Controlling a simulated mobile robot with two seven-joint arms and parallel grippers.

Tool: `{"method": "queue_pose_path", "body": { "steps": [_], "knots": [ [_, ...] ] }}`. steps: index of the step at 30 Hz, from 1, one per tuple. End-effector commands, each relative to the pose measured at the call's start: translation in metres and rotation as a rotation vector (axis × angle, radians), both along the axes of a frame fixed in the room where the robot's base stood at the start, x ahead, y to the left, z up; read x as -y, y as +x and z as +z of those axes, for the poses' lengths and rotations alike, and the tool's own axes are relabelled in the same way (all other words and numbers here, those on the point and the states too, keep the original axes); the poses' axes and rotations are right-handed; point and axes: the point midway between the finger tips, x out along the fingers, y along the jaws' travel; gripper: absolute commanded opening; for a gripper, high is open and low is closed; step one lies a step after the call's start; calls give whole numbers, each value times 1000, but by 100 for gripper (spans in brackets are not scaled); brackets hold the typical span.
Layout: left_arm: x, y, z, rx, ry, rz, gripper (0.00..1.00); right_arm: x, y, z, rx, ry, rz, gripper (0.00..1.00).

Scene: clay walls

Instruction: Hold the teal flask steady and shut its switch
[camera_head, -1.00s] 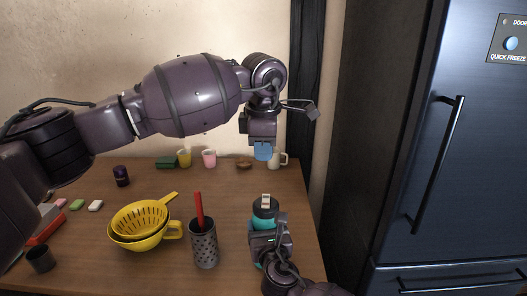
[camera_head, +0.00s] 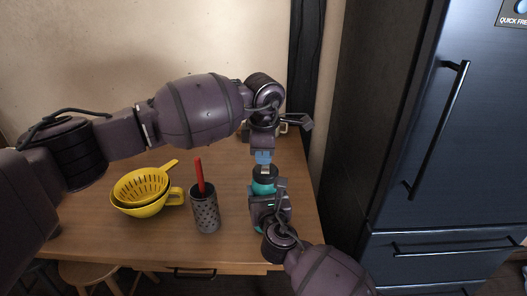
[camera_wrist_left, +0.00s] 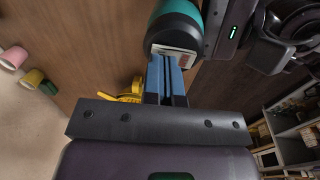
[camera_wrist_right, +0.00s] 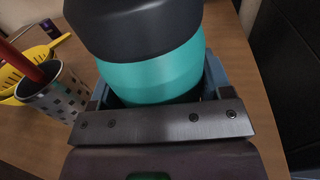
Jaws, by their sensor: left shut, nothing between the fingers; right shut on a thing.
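The teal flask (camera_head: 262,188) stands upright near the table's right side, with a black lid and a pale switch (camera_wrist_left: 174,54) on top. My right gripper (camera_head: 268,206) is shut around its body; in the right wrist view, the blue fingers lie on both sides of the teal band (camera_wrist_right: 155,72). My left gripper (camera_head: 263,160) is shut and empty, directly above the lid. In the left wrist view its blue fingertips (camera_wrist_left: 166,60) are right at the switch, touching or nearly so. They partly hide it, and I cannot tell its position.
On the wooden table (camera_head: 120,245), a grey perforated holder (camera_head: 205,212) with a red-handled item stands left of the flask. Yellow colanders (camera_head: 143,192) are farther left. A dark fridge (camera_head: 420,130) stands to the right, past the table edge.

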Motion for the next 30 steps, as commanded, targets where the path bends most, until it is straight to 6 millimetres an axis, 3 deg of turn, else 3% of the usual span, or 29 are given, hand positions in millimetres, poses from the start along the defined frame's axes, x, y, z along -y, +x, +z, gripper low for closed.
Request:
{"method": "queue_pose_path", "body": {
  "steps": [17, 30],
  "knots": [
    [0, 0, -7, -4, 1, 0, 0, 0, 0, 0, 0, -1, 0, 34],
    [-1, -14, -4, -6, 2, -1, 0, 0, 0, 0, 0, 0, 0, 34]
  ]
}}
